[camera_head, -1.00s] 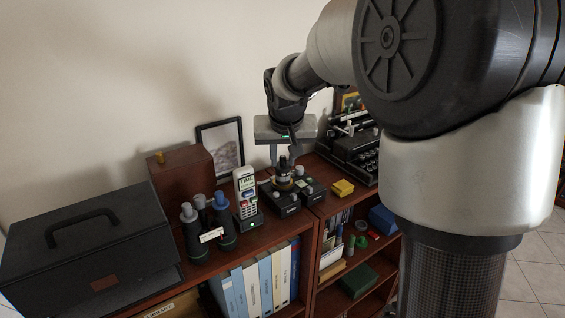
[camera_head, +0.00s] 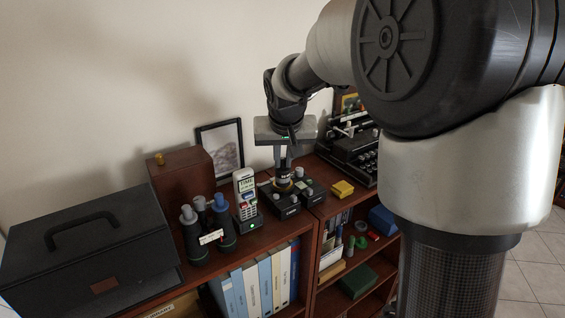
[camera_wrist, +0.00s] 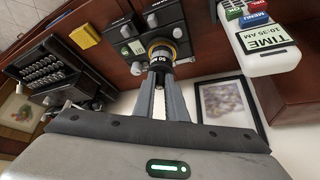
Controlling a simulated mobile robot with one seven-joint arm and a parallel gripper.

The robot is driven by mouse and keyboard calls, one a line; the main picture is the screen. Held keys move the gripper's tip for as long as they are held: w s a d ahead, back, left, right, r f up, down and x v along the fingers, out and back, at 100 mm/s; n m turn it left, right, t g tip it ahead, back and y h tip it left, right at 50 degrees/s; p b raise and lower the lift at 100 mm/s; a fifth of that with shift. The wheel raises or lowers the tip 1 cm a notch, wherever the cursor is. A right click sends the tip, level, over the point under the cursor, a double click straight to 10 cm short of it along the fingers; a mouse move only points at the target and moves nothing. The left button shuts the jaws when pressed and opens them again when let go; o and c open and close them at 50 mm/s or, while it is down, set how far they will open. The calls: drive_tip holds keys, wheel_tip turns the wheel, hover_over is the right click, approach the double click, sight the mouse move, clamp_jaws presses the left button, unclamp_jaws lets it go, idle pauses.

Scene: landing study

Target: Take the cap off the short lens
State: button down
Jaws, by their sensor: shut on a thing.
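The short lens (camera_wrist: 160,49), a black cylinder with a gold ring and a white "50 M…" marking, stands upright among the black knobbed boxes. It also shows in the head view (camera_head: 284,184). My gripper (camera_wrist: 160,78) points down over it, and its two fingers are closed on the dark top end of the lens, where the cap sits. The cap is mostly hidden between the fingers, and I cannot see a gap between it and the lens. In the head view my gripper (camera_head: 283,167) is above the shelf top.
A phone in a stand (camera_head: 246,196) is close on the left, with dark binocular-like tubes (camera_head: 225,225) beyond. Black knobbed boxes (camera_head: 288,207) surround the lens. A yellow block (camera_head: 342,188), a typewriter-like machine (camera_head: 350,150) and a picture frame (camera_head: 222,145) are nearby.

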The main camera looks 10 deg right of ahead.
drive_tip(key=shift+r+p, duration=1.35)
drive_tip(key=shift+r, duration=1)
drive_tip(key=shift+w+f, duration=0.1)
